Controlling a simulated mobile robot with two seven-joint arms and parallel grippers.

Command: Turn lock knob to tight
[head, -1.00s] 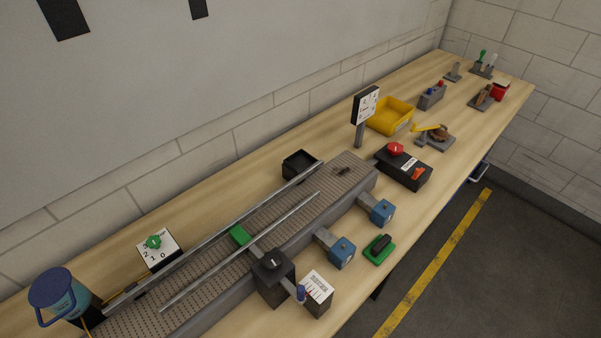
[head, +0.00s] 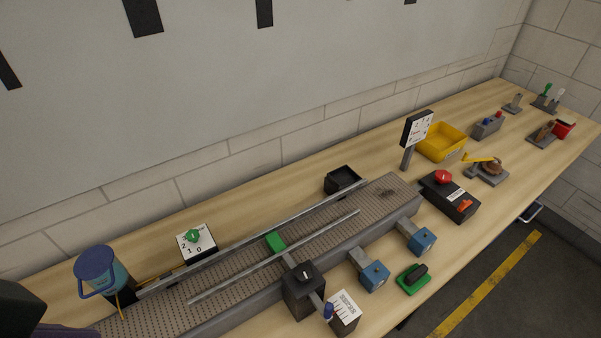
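No label names the lock knob, so I cannot tell for sure which knob it is. A black block (head: 303,294) with a dark knob and a light pointer mark on top (head: 305,275) stands at the conveyor's front side. A rod links it to the green piece (head: 275,242) by the guide rail. A blue-handled part (head: 328,311) and a white scale plate (head: 345,306) sit beside it. A black knob on a green base (head: 413,279) lies further right. A green knob (head: 193,236) sits on a white 2-1-0 dial behind the conveyor. Neither gripper is in view.
The perforated conveyor (head: 385,199) carries metal rails. Two blue blocks (head: 374,276) (head: 423,241) stick out from its front. A blue jug (head: 97,268) stands left, and a black box with a red button (head: 449,195) right. A dark part, probably mine, fills the lower left corner.

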